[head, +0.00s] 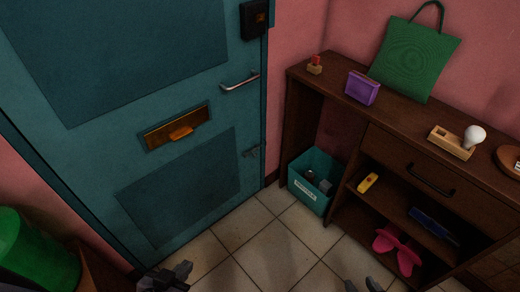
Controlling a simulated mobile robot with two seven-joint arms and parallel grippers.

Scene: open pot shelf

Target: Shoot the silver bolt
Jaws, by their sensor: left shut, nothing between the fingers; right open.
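A teal door (205,110) fills the left of the head view and looks closed. My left gripper (170,276) is shut and empty at the bottom, in front of the door and well apart from the bolt. My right gripper (364,286) is open at the bottom edge, partly cut off.
A dark wooden shelf unit (375,140) stands to the right, with a purple box (362,88) and green bag (415,58) on top. A teal bin (308,192) stands beside the door's right side. A green cylinder (35,250) is at lower left. The tiled floor (275,250) between is clear.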

